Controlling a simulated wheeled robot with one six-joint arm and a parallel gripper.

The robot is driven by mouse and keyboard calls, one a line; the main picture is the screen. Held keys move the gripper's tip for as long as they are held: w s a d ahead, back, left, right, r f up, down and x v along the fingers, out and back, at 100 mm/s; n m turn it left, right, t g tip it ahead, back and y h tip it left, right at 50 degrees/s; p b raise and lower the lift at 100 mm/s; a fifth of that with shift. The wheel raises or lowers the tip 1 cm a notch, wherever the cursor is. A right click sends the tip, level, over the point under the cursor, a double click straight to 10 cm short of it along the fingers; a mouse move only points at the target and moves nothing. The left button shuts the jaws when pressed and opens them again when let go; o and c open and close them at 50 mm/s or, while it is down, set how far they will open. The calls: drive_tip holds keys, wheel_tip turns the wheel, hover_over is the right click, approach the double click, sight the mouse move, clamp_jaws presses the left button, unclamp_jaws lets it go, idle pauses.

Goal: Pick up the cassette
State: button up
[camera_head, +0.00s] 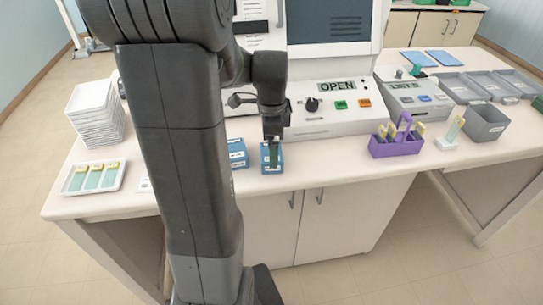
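My gripper (272,140) points down at the front middle of the bench, directly over a small blue box (264,168). A dark green upright piece (273,157) shows at the fingertips, in front of or inside this box. I take it to be the cassette, but it is too small to be sure. I cannot tell whether the fingers are closed on it or only around it. A second blue box (238,154) with a white label stands just left, partly hidden by my arm.
A white tray of slides (119,179) and stacked white trays (95,112) stand left. The machine (322,117) reading "OPEN" is close behind my gripper. A purple carrier (397,147) and a grey bin (486,123) stand right. The bench between blue boxes and carrier is clear.

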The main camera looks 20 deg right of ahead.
wheel_tip(320, 180, down, 2)
drive_tip(key=shift+c, duration=0.2)
drive_tip(key=c, duration=1.1)
drive_tip(key=shift+r, duration=0.15)
